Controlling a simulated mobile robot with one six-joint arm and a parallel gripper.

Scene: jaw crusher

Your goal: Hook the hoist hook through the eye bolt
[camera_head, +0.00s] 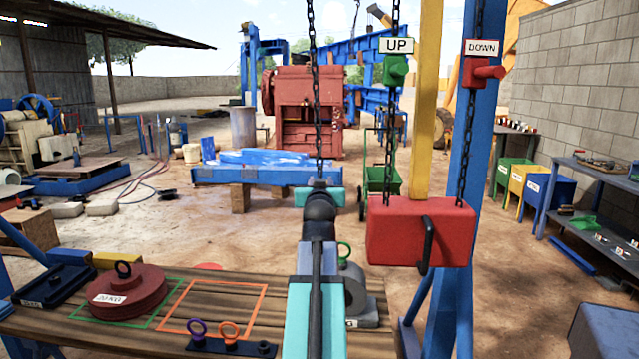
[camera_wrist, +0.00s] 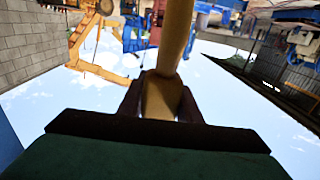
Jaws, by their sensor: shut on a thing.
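A black hook-shaped part (camera_head: 427,245) is on the front of a hanging red block (camera_head: 390,232). A green eye (camera_head: 345,251) shows by a grey weight (camera_head: 357,290), partly behind my arm.
A rack with a purple eye (camera_head: 197,329) and an orange eye (camera_head: 229,331) lies at the wooden table's (camera_head: 30,325) front. An orange-outlined square on the tabletop is empty. A green UP handle (camera_head: 396,71) and red DOWN handle (camera_head: 480,72) hang above the red block, near a blue post (camera_head: 478,150).

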